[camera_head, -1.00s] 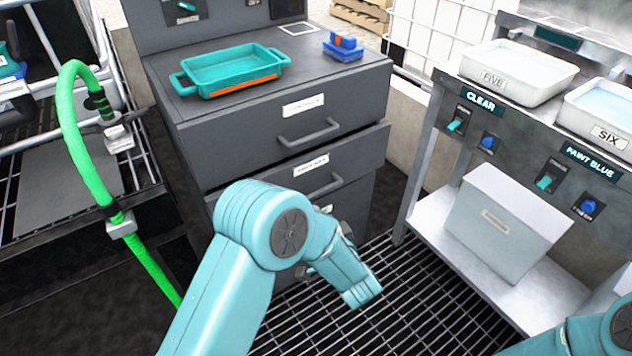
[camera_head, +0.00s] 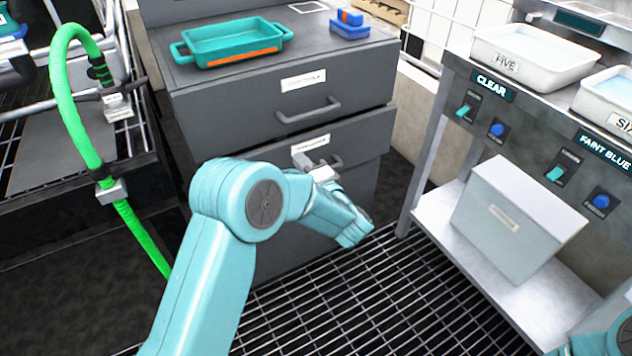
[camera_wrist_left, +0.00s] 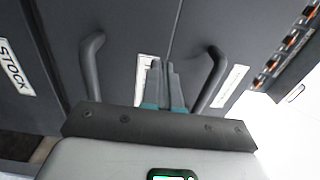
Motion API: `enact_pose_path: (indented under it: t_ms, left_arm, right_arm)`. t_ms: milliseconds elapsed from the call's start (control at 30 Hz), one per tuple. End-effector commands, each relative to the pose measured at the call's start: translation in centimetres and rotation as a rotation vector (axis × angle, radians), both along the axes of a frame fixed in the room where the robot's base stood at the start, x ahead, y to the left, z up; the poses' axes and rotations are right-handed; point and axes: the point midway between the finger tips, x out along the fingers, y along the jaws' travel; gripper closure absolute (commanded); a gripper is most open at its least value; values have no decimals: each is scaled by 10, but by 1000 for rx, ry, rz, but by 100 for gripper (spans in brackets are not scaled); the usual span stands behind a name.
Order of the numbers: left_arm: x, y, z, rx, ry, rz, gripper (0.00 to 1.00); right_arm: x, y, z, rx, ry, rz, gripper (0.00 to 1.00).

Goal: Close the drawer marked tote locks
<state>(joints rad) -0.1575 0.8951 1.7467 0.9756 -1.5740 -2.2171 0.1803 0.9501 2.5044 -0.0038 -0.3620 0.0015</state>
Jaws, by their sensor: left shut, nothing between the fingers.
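A grey drawer cabinet (camera_head: 240,110) stands ahead, with white labels and bar handles. The labels are too small or too hidden to read "tote locks". The second drawer (camera_head: 372,141) stands out a little past the top drawer (camera_head: 365,85); its label (camera_head: 310,143) is above its handle. My left gripper (camera_head: 302,161) is at this second drawer's front, by the handle, shut and empty. In the left wrist view the shut fingers (camera_wrist_left: 164,86) lie between two handles (camera_wrist_left: 91,62) and partly cover a label. Contact cannot be told. My right gripper is out of view.
A teal tray (camera_head: 232,44) and a blue and orange block (camera_head: 349,26) sit on the cabinet top. A green hose (camera_head: 75,120) hangs at left. A bench (camera_head: 432,205) with white trays and a grey box (camera_head: 515,220) stands at right. Grating floor (camera_head: 330,285) lies open between.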

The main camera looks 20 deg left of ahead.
Motion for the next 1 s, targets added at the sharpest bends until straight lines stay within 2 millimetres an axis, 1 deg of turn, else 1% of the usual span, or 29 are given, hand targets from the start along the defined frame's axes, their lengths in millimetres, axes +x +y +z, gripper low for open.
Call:
enact_pose_path:
  t_ms: [33,233,400,633,733,867,1000]
  left_arm:
    - [5,7,-3,-2,-2,4,100]
    - [20,22,-2,-1,-1,1,100]
    - [23,25,0,-1,0,-1,100]
    - [23,24,0,-1,1,-1,100]
    - [27,29,3,-1,0,1,100]
    - [39,45,4,-2,0,3,100]
    - [46,54,1,-1,-1,-1,100]
  right_arm:
    - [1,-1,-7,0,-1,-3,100]
    - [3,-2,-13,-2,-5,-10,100]
    - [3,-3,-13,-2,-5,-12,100]
    - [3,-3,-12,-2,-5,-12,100]
    - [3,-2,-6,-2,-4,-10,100]
    - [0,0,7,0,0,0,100]
    - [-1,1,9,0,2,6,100]
